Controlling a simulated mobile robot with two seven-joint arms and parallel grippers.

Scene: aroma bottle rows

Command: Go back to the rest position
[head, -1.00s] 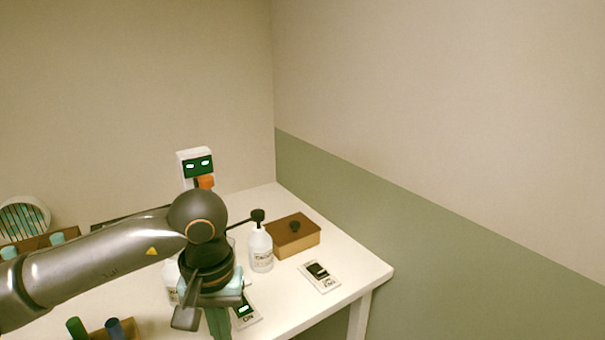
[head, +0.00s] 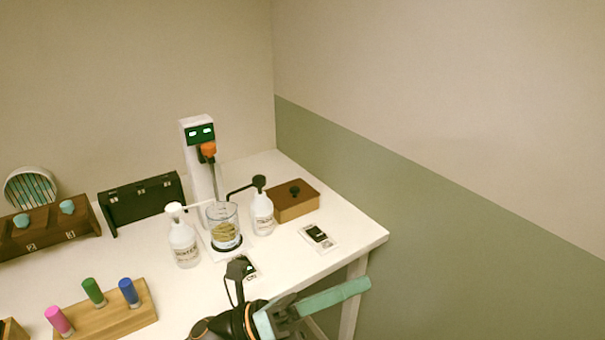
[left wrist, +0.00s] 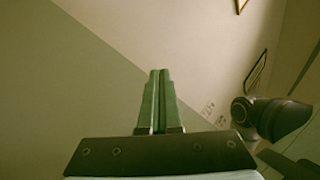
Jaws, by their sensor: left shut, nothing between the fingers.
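My left gripper (head: 366,285) is at the lower middle of the head view, in front of the white table's near right edge. Its pale green fingers are shut together with nothing between them and point to the right. In the left wrist view the closed fingers (left wrist: 159,75) point at bare wall. Only the wrist end of the left arm shows at the bottom of the head view. My right gripper is not in view.
On the white table (head: 345,240) stand a beaker (head: 224,228), two pump bottles (head: 184,245) (head: 262,216), a brown box (head: 292,203), and a wooden rack (head: 120,318) with pink, green and blue bottles. A white device (head: 198,165) stands behind. The wall at right is bare.

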